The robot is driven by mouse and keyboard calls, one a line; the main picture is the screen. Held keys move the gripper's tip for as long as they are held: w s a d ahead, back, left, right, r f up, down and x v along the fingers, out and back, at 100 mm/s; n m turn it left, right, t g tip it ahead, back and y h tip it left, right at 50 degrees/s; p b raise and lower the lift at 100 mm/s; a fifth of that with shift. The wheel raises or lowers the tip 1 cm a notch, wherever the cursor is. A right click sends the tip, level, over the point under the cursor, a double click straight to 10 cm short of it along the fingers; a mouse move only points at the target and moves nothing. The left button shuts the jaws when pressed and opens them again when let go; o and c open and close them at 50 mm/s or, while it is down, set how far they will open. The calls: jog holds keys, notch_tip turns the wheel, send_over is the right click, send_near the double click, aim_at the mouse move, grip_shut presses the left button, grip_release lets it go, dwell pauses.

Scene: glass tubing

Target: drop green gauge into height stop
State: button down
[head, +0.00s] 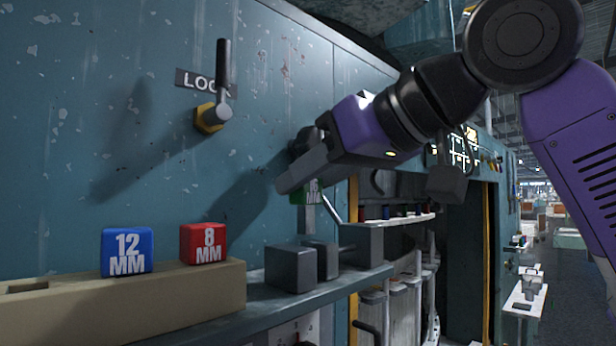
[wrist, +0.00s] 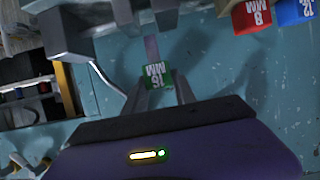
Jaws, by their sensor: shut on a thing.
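The green gauge (head: 313,192), a small cube with a grey stem below it, is held in my gripper (head: 304,184), whose fingers hide part of it in the head view. In the wrist view the gauge (wrist: 156,77) shows an upside-down "16 MM" between the fingertips of my gripper (wrist: 155,88). The gauge is above the shelf. Dark grey blocks with gaps between them, apparently the height stop (head: 291,268), stand on the shelf below. They also show at the top of the wrist view (wrist: 78,35). The gauge's stem appears apart from them.
A tan rack (head: 150,305) at lower left holds a blue 12 MM gauge (head: 127,251) and a red 8 MM gauge (head: 204,244), beside an empty slot. A LOCK lever (head: 222,85) sticks out of the teal wall. The shelf (head: 300,303) is narrow.

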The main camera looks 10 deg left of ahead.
aim_at(311, 216)
jog(key=shift+f+b, duration=1.5)
jog(key=shift+f, duration=0.9)
jog(key=c, duration=0.9)
grip_release()
jog(key=shift+b+v, duration=0.95)
jog(key=shift+v, duration=3)
jog(key=shift+a, duration=0.1)
